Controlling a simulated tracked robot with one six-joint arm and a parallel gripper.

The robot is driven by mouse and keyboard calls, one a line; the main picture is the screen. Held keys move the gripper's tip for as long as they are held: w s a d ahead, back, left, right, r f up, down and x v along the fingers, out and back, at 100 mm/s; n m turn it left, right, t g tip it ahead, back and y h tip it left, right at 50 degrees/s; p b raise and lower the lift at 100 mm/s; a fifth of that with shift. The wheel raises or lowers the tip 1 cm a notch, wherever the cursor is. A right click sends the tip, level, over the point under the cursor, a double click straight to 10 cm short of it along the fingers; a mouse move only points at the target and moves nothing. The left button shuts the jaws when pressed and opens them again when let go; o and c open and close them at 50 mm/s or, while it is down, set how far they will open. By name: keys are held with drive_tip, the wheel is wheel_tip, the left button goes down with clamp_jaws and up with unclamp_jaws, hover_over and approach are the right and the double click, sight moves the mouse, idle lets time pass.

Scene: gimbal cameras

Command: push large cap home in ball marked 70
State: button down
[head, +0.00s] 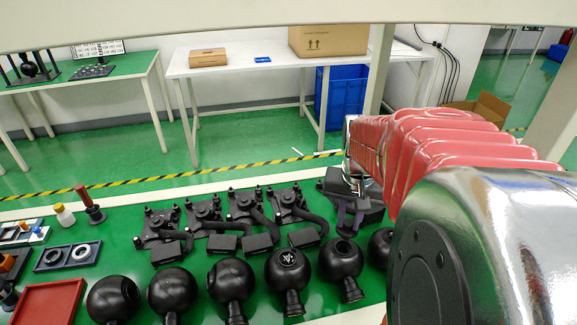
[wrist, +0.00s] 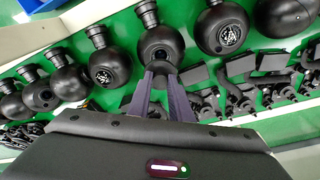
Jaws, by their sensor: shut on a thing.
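My gripper (wrist: 161,74) points at a black ball (wrist: 158,40) in the wrist view, its purple fingers close to the round opening in the ball's side. The fingers are shut on a small dark piece, seemingly the large cap (wrist: 160,69), mostly hidden against the black ball. I cannot tell whether the cap touches the opening. In the head view my gripper (head: 346,215) is just behind a ball (head: 340,263) in the row. No number 70 is readable on any ball.
Several more black balls stand in the row, one with a white mark (head: 287,258). Black gimbal assemblies (head: 205,212) lie behind them. Green mat shows between the parts.

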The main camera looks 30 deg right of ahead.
sight(347, 229)
drive_tip(key=shift+f, duration=2.85)
drive_tip(key=shift+f, duration=0.75)
drive_tip(key=c, duration=1.5)
unclamp_jaws()
drive_tip(key=shift+c, duration=0.2)
drive_tip(key=r, duration=0.4)
drive_tip(key=s+a+r, duration=0.1)
drive_tip(key=r, duration=0.8)
drive_tip(key=shift+s+a+r, duration=0.2)
drive_tip(key=shift+s+r, duration=0.05)
drive_tip(key=shift+r, duration=0.05)
